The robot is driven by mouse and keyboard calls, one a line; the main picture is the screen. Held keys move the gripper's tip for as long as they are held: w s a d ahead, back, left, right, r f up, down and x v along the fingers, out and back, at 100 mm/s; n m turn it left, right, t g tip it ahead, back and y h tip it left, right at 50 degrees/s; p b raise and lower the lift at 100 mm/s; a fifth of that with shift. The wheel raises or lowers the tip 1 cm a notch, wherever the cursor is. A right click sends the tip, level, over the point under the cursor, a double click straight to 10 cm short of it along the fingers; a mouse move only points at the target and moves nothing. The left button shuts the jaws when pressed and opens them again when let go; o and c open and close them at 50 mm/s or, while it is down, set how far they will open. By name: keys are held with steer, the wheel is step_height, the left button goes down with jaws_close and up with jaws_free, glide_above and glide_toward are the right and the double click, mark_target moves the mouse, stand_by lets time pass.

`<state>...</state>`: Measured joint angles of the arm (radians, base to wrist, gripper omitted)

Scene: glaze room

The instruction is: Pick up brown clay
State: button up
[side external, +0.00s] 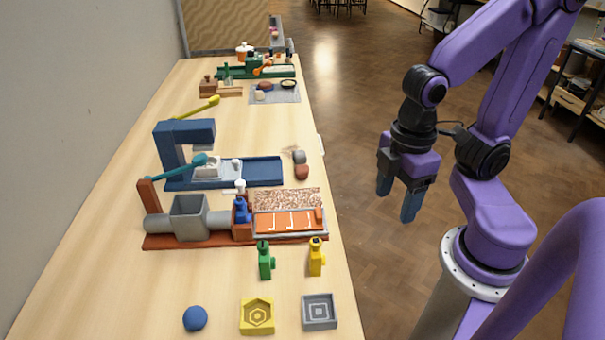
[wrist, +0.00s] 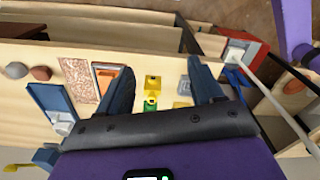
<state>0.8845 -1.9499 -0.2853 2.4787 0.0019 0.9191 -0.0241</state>
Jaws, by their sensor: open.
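A reddish-brown clay lump (side external: 302,172) lies on the table near its right edge, beside the blue press, in the side external view. A grey lump (side external: 299,157) sits just behind it. In the wrist view the brown lump (wrist: 41,73) is at the left, with the grey lump (wrist: 16,70) further left. My gripper (side external: 397,198) is open and empty, fingers pointing down, off the table's right side and well apart from the clay. In the wrist view its two fingers (wrist: 160,68) stand wide apart, with nothing held between them.
The blue press (side external: 265,171) and the red-based extruder (side external: 190,218) stand on the table (side external: 110,255). Far back is a grey mat (side external: 285,97) with lumps.

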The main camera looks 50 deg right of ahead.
steer(key=w+a+r, duration=0.1)
steer(key=w+a, duration=0.1)
steer(key=w, duration=0.7)
steer(key=m, duration=0.3)
glide_above(302, 171)
step_height(302, 171, down, 12)
steer(key=shift+w+r, duration=0.1)
steer(key=shift+d+f, duration=0.1)
steer(key=shift+f, duration=2.55)
steer(key=c, duration=1.1)
